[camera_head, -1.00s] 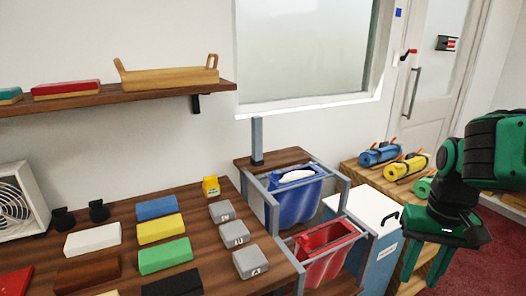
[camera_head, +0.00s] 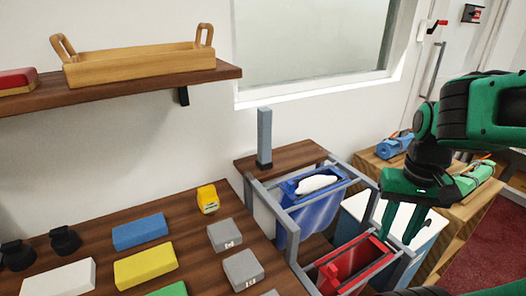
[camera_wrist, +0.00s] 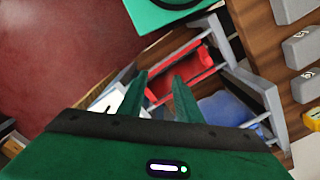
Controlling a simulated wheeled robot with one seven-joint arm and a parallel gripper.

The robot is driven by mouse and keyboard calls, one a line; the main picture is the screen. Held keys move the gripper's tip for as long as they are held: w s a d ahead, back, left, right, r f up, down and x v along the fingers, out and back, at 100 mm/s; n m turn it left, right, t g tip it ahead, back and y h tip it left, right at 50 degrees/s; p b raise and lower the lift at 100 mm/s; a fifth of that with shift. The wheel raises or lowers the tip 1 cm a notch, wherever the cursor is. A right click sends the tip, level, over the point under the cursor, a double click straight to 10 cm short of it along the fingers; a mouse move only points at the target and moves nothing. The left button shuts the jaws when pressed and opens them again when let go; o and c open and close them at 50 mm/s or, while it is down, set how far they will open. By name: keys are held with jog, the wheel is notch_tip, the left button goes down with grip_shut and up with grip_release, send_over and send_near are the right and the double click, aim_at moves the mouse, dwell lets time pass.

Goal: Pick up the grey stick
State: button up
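The grey stick (camera_head: 264,137) stands upright on the brown wooden top (camera_head: 301,154) behind the blue bag, by the wall. My gripper (camera_head: 402,224) is to the right of the stick and nearer, above the red bag and the white-lidded box, well apart from the stick. In the wrist view my gripper (camera_wrist: 158,85) has its two green fingers spread with a gap and nothing between them. I cannot make out the stick in the wrist view.
A blue bag (camera_head: 312,208) and a red bag (camera_head: 352,264) hang in a grey frame. Grey blocks (camera_head: 224,234), coloured blocks (camera_head: 140,231) and a yellow item (camera_head: 208,198) lie on the counter. A wooden tray (camera_head: 140,67) sits on the shelf above.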

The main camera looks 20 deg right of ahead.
jog(key=shift+w+a, duration=0.1)
jog(key=shift+a, duration=0.05)
jog(key=o, duration=0.4)
jog(key=shift+w+a+r+n, duration=0.1)
jog(key=shift+w+r+n, duration=0.15)
jog(key=shift+r, duration=0.35)
jog(key=shift+w+a+r+n, duration=0.15)
jog(key=shift+r+n, duration=0.2)
jog(key=shift+r, duration=0.2)
jog(key=n, duration=2.5)
send_near(265, 123)
jog(key=shift+w+f, duration=0.1)
jog(key=shift+w, duration=0.8)
jog(key=shift+a+f+n, duration=0.15)
jog(key=shift+n, duration=0.15)
jog(key=shift+w+f, duration=0.1)
jog(key=shift+f, duration=0.3)
jog(key=shift+d+f, duration=0.15)
jog(key=shift+f, duration=2.25)
jog(key=shift+d+f, duration=0.15)
jog(key=shift+f, duration=2.25)
